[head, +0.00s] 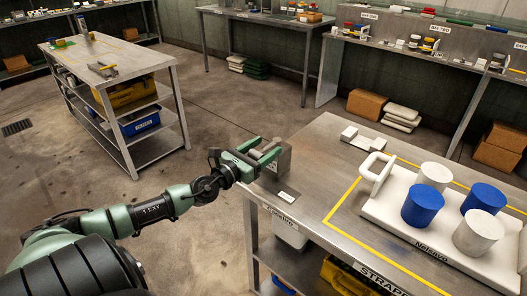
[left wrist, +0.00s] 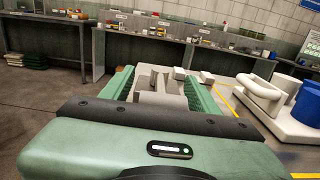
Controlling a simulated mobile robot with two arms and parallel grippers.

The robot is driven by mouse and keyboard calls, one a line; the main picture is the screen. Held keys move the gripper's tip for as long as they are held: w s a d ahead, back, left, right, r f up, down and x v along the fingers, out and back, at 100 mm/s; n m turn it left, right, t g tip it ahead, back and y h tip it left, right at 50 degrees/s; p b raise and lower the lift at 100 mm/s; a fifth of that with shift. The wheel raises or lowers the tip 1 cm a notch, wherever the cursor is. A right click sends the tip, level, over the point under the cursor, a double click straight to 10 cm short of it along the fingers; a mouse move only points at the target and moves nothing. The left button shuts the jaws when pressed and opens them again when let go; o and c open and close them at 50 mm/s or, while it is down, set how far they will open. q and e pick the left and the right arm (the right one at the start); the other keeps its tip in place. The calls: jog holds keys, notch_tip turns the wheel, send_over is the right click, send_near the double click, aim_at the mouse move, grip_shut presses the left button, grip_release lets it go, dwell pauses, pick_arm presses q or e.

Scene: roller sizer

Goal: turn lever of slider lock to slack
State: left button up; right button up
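A grey metal block (head: 283,158), which looks like the slider lock, stands at the near left corner of the steel table. My left gripper (head: 257,153) is at this block, with its green fingers spread apart. In the left wrist view, grey parts of the block (left wrist: 160,95) lie between the two fingers of the gripper (left wrist: 163,90). I cannot tell whether either finger touches them. The lever is not clearly distinguishable from the rest of the block. My right gripper is not in view.
A white handled board (head: 390,205) carries blue and white cylinders on the right of the steel table (head: 325,165). A small pale block (head: 362,138) lies behind. A flat dark-marked plate (head: 289,195) lies near the front edge. Another bench (head: 120,70) stands left, across open floor.

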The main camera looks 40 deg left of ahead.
aim_at(253, 158)
pick_arm(q)
jog(key=shift+w+f, duration=0.1)
jog(key=shift+f, duration=0.2)
jog(key=shift+s+f, duration=0.15)
jog(key=shift+s, duration=0.65)
jog(key=shift+s+b, duration=0.9)
jog(key=shift+s, duration=2.25)
